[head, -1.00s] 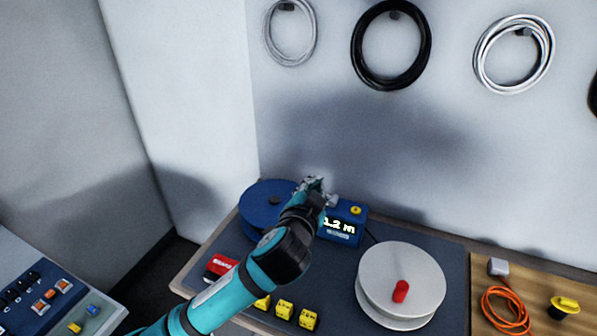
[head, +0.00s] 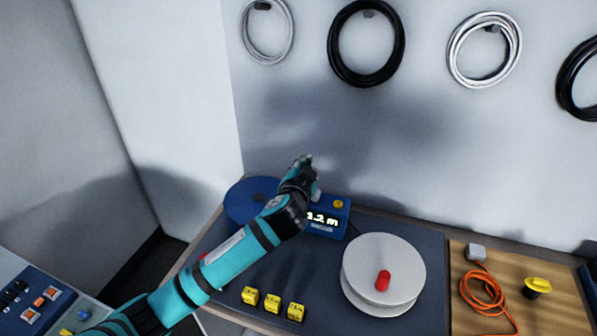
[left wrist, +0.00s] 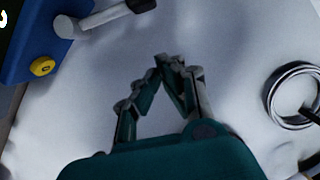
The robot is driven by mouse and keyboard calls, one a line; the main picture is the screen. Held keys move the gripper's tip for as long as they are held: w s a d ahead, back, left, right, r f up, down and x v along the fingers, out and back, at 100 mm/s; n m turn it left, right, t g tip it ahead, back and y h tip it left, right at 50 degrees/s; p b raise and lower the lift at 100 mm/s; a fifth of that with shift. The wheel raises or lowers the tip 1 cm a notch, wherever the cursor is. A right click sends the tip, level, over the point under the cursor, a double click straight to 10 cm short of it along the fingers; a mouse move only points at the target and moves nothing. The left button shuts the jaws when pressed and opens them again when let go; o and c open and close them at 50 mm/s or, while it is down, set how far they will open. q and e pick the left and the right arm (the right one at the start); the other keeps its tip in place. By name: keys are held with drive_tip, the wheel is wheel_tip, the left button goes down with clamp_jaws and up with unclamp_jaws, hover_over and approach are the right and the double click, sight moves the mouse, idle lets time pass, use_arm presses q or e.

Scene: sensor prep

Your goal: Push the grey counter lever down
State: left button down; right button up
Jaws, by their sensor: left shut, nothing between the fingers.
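The blue counter (head: 338,216) stands at the back of the dark mat. The grey lever shows in the left wrist view (left wrist: 104,17), with a black tip, sticking out from a pivot on the counter's side. In the head view it is mostly hidden behind my gripper. My left gripper (head: 305,162) is shut and empty, above and behind the counter. In the left wrist view its fingertips (left wrist: 173,64) are apart from the lever. My right gripper is out of view.
A blue reel (head: 247,197) stands left of the counter, partly behind my arm. A white reel with a red knob (head: 384,258) stands to the right. Several yellow blocks (head: 272,303) lie in front. Cable coils (head: 366,75) hang on the wall behind.

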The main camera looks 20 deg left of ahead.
use_arm(q)
drive_tip(key=a+f, duration=0.2)
drive_tip(key=f, duration=0.1)
drive_tip(key=shift+f+p, duration=0.25)
drive_tip(key=shift+p, duration=0.15)
drive_tip(key=shift+a, duration=0.1)
drive_tip(key=shift+a+f+n, duration=0.1)
drive_tip(key=shift+a+n, duration=0.05)
drive_tip(key=shift+n, duration=0.15)
